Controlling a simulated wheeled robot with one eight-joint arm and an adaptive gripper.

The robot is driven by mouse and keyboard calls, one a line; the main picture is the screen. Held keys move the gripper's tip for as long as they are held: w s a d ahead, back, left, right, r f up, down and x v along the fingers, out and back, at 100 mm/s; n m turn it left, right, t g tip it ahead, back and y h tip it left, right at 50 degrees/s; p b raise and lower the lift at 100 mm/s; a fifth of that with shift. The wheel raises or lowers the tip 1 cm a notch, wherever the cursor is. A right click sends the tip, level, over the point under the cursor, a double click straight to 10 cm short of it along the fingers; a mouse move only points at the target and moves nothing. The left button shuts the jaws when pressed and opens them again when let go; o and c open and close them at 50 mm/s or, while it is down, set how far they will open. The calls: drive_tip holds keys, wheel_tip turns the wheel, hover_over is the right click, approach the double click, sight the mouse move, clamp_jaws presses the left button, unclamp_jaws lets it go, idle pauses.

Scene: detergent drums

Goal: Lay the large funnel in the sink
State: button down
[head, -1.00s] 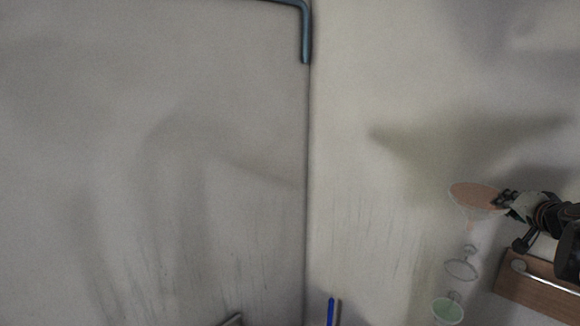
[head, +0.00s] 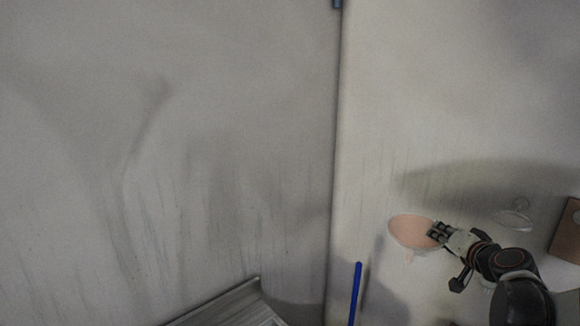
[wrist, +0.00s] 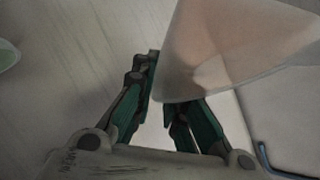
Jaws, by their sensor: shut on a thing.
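The large funnel (head: 408,230) is pale and see-through with a peach tint, its wide mouth up and its spout hanging down, in front of the wall in the head view. My gripper (head: 437,232) is shut on its rim at the right side. In the wrist view the funnel (wrist: 235,45) fills the upper right, with my gripper (wrist: 170,98) at its edge. A grey metal edge (head: 230,303), which looks like part of the sink unit, shows at the bottom left of the head view. The sink's basin is not clearly visible.
A blue upright rod (head: 356,290) stands between the metal edge and the funnel. A clear funnel-like piece (head: 513,217) is on the wall at right, near a brown wooden board (head: 567,230). A greenish rim (wrist: 8,56) shows at the wrist view's left.

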drive_tip(key=s+a+f+n+y+b, duration=0.1)
drive_tip(key=a+f+y+b, duration=0.1)
drive_tip(key=a+f+b, duration=0.6)
drive_tip(key=s+a+f+n+y+b, duration=0.1)
drive_tip(key=a+f+b, duration=0.7)
drive_tip(key=f, duration=0.8)
drive_tip(key=a+n+y, duration=0.1)
drive_tip(key=a, duration=0.2)
drive_tip(key=shift+s+a+f+g+b, duration=0.15)
drive_tip(key=shift+s+a+g+b, duration=0.1)
drive_tip(key=shift+s+g+b, duration=0.05)
